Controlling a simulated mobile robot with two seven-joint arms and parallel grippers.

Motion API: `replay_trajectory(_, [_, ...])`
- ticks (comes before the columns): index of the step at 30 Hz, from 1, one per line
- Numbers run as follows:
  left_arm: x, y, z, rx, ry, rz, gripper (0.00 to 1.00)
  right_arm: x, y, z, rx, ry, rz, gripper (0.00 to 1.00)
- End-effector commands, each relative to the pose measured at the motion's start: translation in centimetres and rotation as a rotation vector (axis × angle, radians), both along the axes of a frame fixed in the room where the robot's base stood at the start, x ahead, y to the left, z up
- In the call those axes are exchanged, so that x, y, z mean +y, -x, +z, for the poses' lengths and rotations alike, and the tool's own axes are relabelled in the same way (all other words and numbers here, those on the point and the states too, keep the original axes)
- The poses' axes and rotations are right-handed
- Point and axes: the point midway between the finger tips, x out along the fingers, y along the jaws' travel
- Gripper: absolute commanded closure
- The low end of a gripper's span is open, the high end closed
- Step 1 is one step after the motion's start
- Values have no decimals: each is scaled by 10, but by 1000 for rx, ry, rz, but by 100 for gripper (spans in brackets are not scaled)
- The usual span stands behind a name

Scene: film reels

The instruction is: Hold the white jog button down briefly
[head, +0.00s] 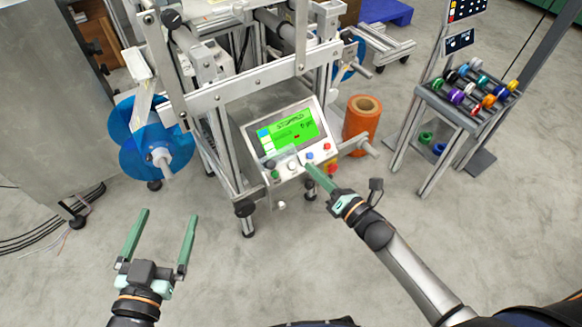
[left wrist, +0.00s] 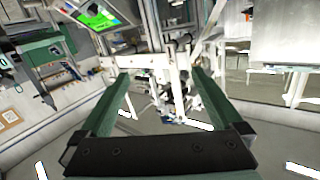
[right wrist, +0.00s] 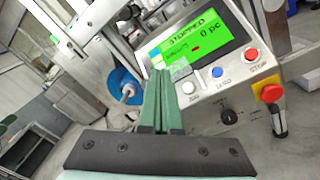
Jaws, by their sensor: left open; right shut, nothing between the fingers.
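The white jog button (right wrist: 188,87) sits on the control panel below the green screen (right wrist: 195,40), left of a blue button (right wrist: 217,71) and a red stop button (right wrist: 251,54). In the head view the white button (head: 292,165) looks small on the panel's lower face. My right gripper (head: 308,166) is shut and empty, its tips close to the panel. In the right wrist view its fingers (right wrist: 162,72) point at the panel just left of the white button. Contact cannot be made out. My left gripper (head: 170,213) is open and empty, away from the panel over the floor.
The screen reads STOPPED. A red emergency stop (right wrist: 270,92) on yellow and a black selector (right wrist: 229,116) are near the buttons. Blue reels (head: 140,135) are at the machine's left, an orange roll (head: 360,125) at its right. A rack of coloured spools (head: 470,95) stands further right.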

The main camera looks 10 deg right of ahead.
Motion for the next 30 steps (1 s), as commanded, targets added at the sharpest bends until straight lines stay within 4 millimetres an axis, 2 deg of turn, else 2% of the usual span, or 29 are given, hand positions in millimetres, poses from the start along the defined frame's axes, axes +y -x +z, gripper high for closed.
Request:
replay_trajectory(9, [0, 0, 1, -3, 0, 0, 0, 0, 0, 0, 0, -1, 0, 100])
replay_trajectory(14, [0, -1, 9, -39, -1, -4, 0, 0, -2, -2, 1, -2, 0, 100])
replay_trajectory(30, [-5, 3, 88, -369, 2, -46, 0, 5, -13, -16, 2, -1, 0, 100])
